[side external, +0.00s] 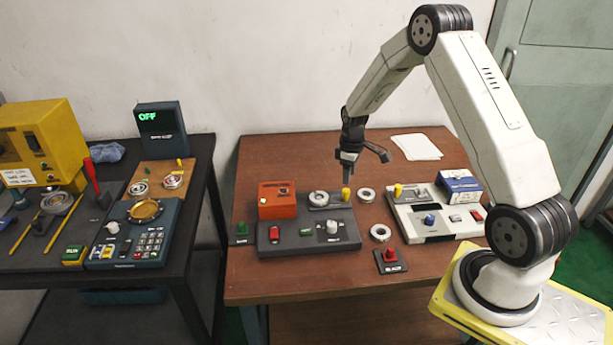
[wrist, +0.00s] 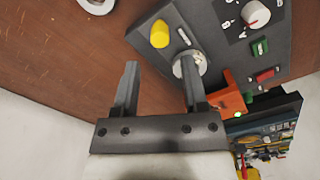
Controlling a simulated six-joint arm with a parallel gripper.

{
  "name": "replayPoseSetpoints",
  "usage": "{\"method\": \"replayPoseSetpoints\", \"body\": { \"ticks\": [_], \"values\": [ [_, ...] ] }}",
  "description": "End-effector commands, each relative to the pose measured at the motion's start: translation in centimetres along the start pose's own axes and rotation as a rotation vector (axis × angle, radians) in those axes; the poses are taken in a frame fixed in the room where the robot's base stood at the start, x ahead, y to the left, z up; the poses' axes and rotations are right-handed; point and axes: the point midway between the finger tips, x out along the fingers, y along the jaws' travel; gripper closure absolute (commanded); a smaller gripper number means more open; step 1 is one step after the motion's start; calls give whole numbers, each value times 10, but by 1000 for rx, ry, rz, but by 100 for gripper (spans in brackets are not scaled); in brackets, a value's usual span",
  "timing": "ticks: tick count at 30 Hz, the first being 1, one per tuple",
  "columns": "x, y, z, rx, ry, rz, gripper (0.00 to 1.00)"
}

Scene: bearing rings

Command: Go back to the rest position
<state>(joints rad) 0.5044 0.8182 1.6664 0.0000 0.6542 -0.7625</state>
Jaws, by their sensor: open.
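My gripper (side external: 346,178) hangs from my arm above the back of the brown table (side external: 300,147), behind the dark control panel (side external: 285,240). In the wrist view my gripper (wrist: 158,85) shows two separated fingers with nothing between them. A bearing ring (side external: 319,198) sits on the dark panel; in the wrist view, the right finger partly covers a ring (wrist: 186,66) there. A yellow peg (side external: 346,194) stands beside it. Two more rings (side external: 366,194) (side external: 380,233) lie on the table to the right of the panel.
An orange box (side external: 277,200) stands on the dark panel's left. A pale panel (side external: 436,223) and a blue-and-white box (side external: 459,187) are at the right. A red button (side external: 390,257) sits near the front. Papers (side external: 416,147) lie at the back. A dark table (side external: 200,150) with machines stands left.

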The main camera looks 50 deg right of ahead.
Motion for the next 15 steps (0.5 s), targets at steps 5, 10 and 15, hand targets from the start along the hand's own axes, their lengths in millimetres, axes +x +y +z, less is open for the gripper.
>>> {"method": "replayPoseSetpoints", "body": {
  "ticks": [5,10,15],
  "values": [
    [-15,-21,-5,14,13,11,44],
    [-37,-57,-8,45,39,28,44],
    [-61,-104,-5,85,73,42,44]
  ]
}}
